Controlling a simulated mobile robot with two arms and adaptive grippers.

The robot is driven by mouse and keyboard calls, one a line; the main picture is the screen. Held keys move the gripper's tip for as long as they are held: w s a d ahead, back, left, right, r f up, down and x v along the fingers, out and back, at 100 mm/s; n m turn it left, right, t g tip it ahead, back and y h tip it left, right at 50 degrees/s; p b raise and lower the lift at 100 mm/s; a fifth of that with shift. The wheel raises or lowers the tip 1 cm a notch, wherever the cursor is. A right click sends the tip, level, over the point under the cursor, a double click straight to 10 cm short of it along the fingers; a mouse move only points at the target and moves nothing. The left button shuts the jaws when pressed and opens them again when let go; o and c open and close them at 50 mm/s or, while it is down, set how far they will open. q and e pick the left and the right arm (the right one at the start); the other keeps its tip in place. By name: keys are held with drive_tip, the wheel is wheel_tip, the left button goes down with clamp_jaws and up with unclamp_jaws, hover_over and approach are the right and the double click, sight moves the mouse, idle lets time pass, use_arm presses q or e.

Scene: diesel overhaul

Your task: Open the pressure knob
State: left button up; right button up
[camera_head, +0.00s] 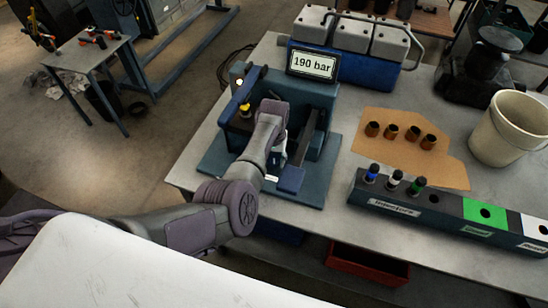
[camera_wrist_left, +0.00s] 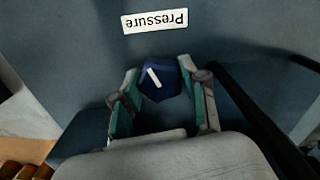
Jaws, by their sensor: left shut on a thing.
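The pressure knob (camera_wrist_left: 158,79) is dark blue with a white pointer line, tilted in the left wrist view. It sits on a blue-grey panel below an upside-down "Pressure" label (camera_wrist_left: 155,21). My left gripper (camera_wrist_left: 163,92) has its teal-padded fingers on either side of the knob and is shut on it. In the head view my left gripper (camera_head: 279,150) is at the test stand (camera_head: 318,100); my arm hides the knob there. A display (camera_head: 313,64) on the stand reads 190 bar. My right gripper is not in view.
A blue lever bar (camera_head: 241,93) stands left of my wrist, and a dark bar (camera_head: 308,135) stands right. On the bench, cardboard (camera_head: 400,160) bears several copper-coloured sleeves. A labelled rack (camera_head: 450,212) and a white bucket (camera_head: 510,128) stand to the right.

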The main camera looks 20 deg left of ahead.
sight(274, 159)
use_arm(q)
drive_tip(key=n, duration=0.6)
drive_tip(key=shift+n, duration=0.3)
drive_tip(key=n, duration=0.5)
drive_tip(key=shift+w, duration=0.1)
drive_tip(key=shift+n, duration=0.3)
drive_tip(key=o, duration=1.1)
drive_tip(key=shift+r, duration=3.8)
